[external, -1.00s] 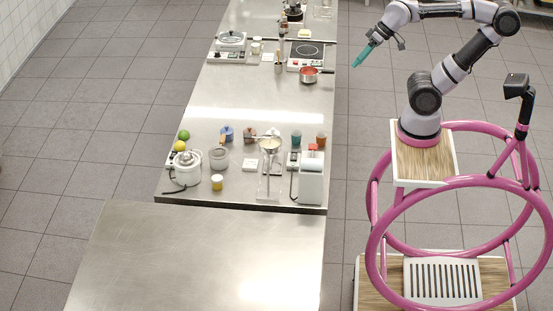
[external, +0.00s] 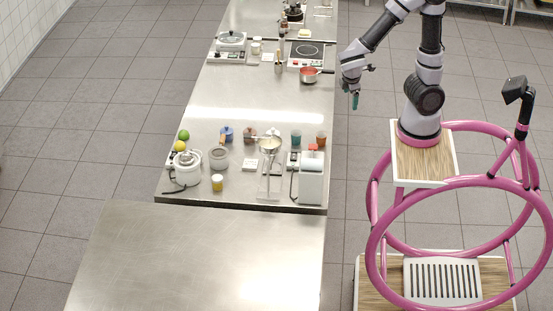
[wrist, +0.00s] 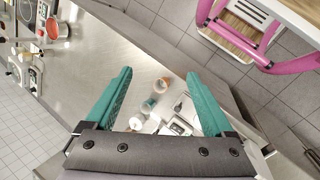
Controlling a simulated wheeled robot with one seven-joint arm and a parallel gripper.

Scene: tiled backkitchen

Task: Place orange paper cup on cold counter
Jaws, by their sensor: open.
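The orange paper cup (external: 321,139) stands on the long steel counter, near its right edge, in the external view. In the wrist view it is a small orange-rimmed cup (wrist: 160,85) between my fingers but well beyond them. My gripper (external: 355,101) is open and empty, pointing down just right of the long counter's edge. Its teal fingers (wrist: 158,100) are spread wide in the wrist view. A bare steel counter (external: 200,255) stands at the front in the external view; the frames do not show which surface is cold.
A teal cup (external: 296,136) stands left of the orange cup. A white-grey dispenser (external: 311,178) and a stand (external: 270,165) are in front of them. A red saucepan (external: 310,75) sits farther back. The counter's middle (external: 260,105) is clear.

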